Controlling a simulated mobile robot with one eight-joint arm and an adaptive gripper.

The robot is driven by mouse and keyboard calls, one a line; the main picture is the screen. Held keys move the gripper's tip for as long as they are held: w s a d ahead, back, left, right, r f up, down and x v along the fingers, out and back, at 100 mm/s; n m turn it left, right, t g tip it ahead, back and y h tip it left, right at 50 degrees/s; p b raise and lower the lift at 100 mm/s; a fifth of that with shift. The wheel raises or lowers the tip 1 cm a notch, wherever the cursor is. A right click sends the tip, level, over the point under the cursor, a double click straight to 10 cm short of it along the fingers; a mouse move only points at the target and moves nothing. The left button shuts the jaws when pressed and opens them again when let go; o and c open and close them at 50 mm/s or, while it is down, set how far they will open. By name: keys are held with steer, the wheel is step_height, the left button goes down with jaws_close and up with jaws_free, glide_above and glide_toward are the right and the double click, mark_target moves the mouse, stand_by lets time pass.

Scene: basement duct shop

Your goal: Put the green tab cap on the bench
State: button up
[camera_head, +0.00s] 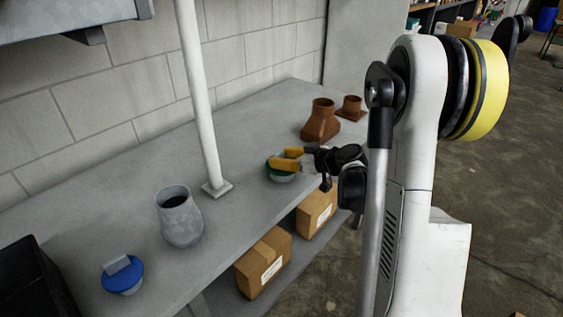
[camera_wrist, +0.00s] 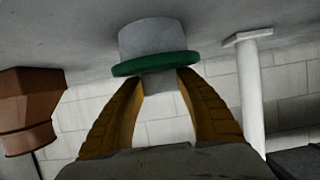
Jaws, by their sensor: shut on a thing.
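The green tab cap (camera_head: 281,178) is at the bench (camera_head: 120,215), with its green rim up and grey body below. My gripper (camera_head: 283,158) reaches in from the right, its two yellow-orange fingers closed on the cap's tab. The wrist view, which looks upside down, shows the cap (camera_wrist: 158,40) with its grey tab between the fingertips (camera_wrist: 160,82). The cap's underside is at or very near the bench top; I cannot tell whether it touches.
A brown fitting (camera_head: 320,122) and a smaller brown one (camera_head: 351,108) stand behind the gripper. A white post (camera_head: 203,100), a grey reducer (camera_head: 179,218) and a blue tab cap (camera_head: 123,277) are to the left. Cardboard boxes (camera_head: 264,265) sit below.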

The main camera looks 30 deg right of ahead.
steer(key=shift+r, duration=0.15)
steer(key=o, duration=1.2)
steer(key=shift+f, duration=0.2)
